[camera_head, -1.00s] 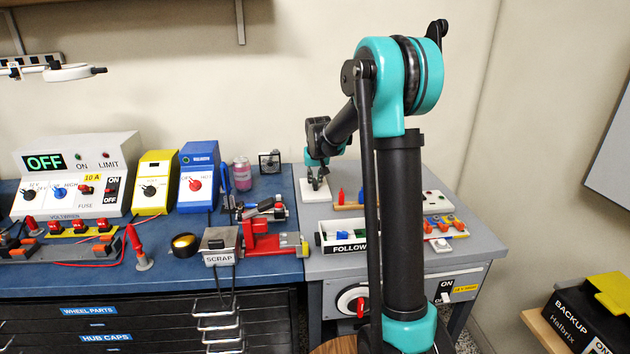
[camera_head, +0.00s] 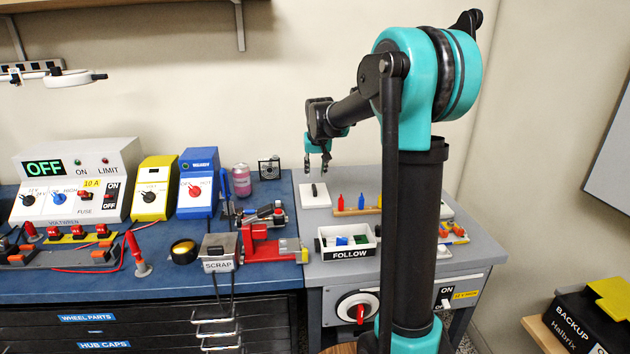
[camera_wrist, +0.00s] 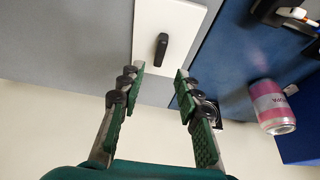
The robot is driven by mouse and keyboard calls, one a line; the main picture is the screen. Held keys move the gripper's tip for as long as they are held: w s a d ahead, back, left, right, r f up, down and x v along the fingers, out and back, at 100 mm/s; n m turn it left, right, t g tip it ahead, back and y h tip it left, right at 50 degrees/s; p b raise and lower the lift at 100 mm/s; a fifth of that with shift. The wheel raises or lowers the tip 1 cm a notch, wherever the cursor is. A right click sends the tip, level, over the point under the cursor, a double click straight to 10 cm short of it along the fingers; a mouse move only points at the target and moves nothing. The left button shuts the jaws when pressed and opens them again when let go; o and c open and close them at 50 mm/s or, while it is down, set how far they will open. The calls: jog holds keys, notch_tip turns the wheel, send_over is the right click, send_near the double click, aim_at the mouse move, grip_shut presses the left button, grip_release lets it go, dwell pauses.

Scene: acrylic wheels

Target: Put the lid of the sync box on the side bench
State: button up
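A white lid (camera_head: 322,200) with a black handle (camera_head: 314,189) lies flat on the grey side bench (camera_head: 400,272), near its back left edge beside the blue bench. The lid (camera_wrist: 150,25) and its handle (camera_wrist: 161,50) also show in the wrist view, ahead of the fingers. My gripper (camera_head: 317,168) is above the lid, apart from it. In the wrist view my gripper (camera_wrist: 158,90) is open, with nothing between its green fingers. I cannot tell which thing is the sync box; my arm hides part of the side bench.
A pink can (camera_head: 241,180) and a red clamp (camera_head: 262,245) stand on the blue bench (camera_head: 165,287) to the left.

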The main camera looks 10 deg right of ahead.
jog(key=shift+v, duration=1.7)
